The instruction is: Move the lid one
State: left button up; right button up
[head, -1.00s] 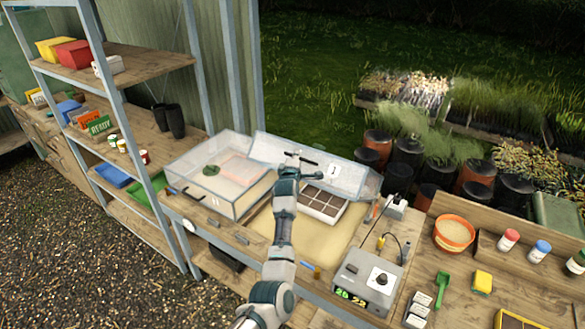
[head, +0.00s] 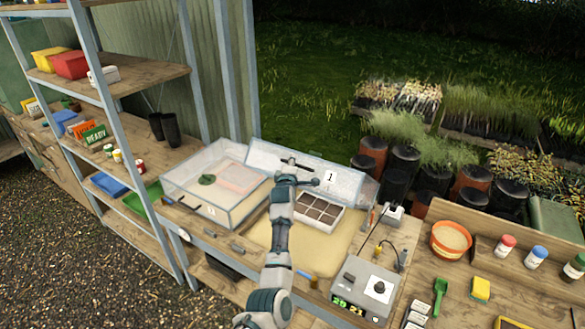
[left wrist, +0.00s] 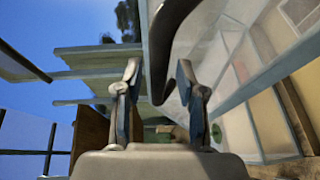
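The lid marked 1 (head: 352,185) is a clear, pale-edged cover. It stands tilted open behind a seed tray (head: 318,211), with a dark bar handle (head: 297,163) on it. My left gripper (head: 304,182) is in front of the lid, just below the handle in the head view. In the left wrist view my left gripper (left wrist: 160,85) has its fingers apart, with nothing held between them. A dark curved bar (left wrist: 170,40), apparently the handle, lies just beyond the fingertips. My arm hides part of the lid. My right gripper is not in view.
A closed clear box (head: 187,190) stands to the left of the lid, close beside it. A grey control box with a green display (head: 362,289) is at the front right. A shelf rack (head: 125,155) stands at the left. Black and brown pots (head: 400,165) stand behind the bench.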

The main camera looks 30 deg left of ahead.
pick_arm(q)
jog(key=f+v, duration=0.1)
jog(key=v, duration=1)
jog(key=shift+s+d+r, duration=0.25)
jog(key=shift+s+r, duration=0.15)
jog(key=shift+r, duration=0.1)
jog(key=shift+f, duration=0.1)
